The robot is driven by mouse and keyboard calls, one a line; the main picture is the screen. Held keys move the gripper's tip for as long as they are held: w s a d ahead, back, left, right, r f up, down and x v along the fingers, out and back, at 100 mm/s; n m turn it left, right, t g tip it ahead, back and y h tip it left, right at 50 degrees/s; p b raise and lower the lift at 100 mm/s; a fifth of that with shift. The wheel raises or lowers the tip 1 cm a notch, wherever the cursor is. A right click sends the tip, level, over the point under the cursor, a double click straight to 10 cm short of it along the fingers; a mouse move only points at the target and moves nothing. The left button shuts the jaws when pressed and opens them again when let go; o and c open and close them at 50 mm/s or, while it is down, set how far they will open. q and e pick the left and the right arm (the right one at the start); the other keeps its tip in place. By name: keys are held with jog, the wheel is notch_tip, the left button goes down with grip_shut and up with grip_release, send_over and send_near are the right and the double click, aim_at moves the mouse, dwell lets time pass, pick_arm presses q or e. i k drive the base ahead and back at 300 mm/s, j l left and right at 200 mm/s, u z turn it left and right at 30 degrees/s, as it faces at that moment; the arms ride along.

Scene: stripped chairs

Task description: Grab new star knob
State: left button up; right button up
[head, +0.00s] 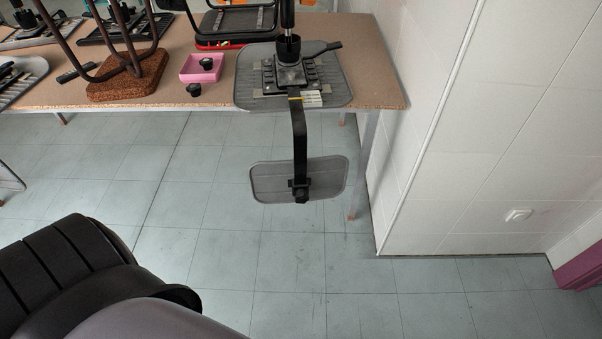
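A small black knob (206,63) sits in a pink open box (203,78) on the brown table. Another black knob (194,89) lies just in front of the box, near the table's front edge. A third dark knob (301,196) shows at the lower end of the black bar on the upturned chair; its exact shape is too small to tell. Neither of my grippers is in view.
An upturned chair's grey seat (247,88) lies on the table (390,90), its grey backrest (265,182) hanging past the front edge. Brown chair legs and a cork-like pad (128,82) stand left of the box. A white wall (480,130) closes the right; the tiled floor (200,215) is clear.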

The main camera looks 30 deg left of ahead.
aim_at(194, 89)
jog(key=u, duration=1.75)
